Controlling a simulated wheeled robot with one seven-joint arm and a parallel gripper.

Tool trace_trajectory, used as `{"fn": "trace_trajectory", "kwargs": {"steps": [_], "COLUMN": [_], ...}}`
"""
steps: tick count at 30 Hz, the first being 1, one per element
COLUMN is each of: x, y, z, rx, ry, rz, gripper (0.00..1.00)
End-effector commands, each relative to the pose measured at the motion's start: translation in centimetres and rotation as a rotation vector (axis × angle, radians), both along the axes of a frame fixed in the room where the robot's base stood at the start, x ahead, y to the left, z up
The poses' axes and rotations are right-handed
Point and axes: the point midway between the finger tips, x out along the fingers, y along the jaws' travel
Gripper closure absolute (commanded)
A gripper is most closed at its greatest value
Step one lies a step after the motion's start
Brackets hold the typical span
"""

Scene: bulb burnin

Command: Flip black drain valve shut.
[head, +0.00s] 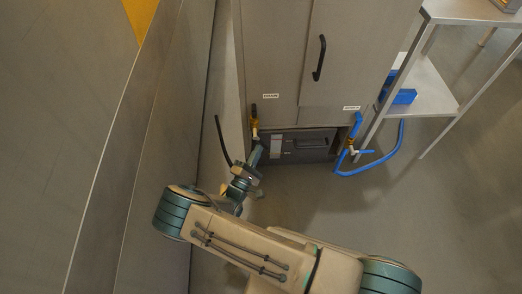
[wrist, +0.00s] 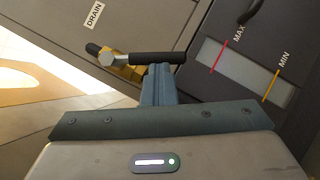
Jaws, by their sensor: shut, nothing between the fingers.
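The drain valve shows in the wrist view as a black lever (wrist: 158,58) with a silver hex nut and a brass body (wrist: 121,66). The lever lies across the picture, pointing right from the nut. In the head view the brass valve (head: 255,124) is low on the cabinet's left side, below a small white label. My gripper (head: 257,152) is just below and in front of it. In the wrist view my shut, empty fingers (wrist: 158,72) reach up to the lever's middle; I cannot tell whether they touch it. The lever's angle is unclear in the head view.
A "DRAIN" label (wrist: 94,14) is on the panel. A dark box with MAX and MIN marks (wrist: 215,57) is right of the lever. A blue hose (head: 375,170) hangs from the right-hand valve (head: 351,145). A metal shelf (head: 432,90) stands right; a wall is close left.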

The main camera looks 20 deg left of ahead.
Motion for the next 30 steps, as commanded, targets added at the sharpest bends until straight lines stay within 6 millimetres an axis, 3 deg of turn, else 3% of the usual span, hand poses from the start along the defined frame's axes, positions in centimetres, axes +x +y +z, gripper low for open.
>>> {"fn": "trace_trajectory", "kwargs": {"steps": [12,30], "x": [0.5,1.6], "y": [-1.8,-4.3], "z": [0.8,3.0], "rx": [-0.371,-0.368], "ry": [-0.154,-0.150], "rz": [0.016,0.009], "gripper": [1.00,1.00]}}
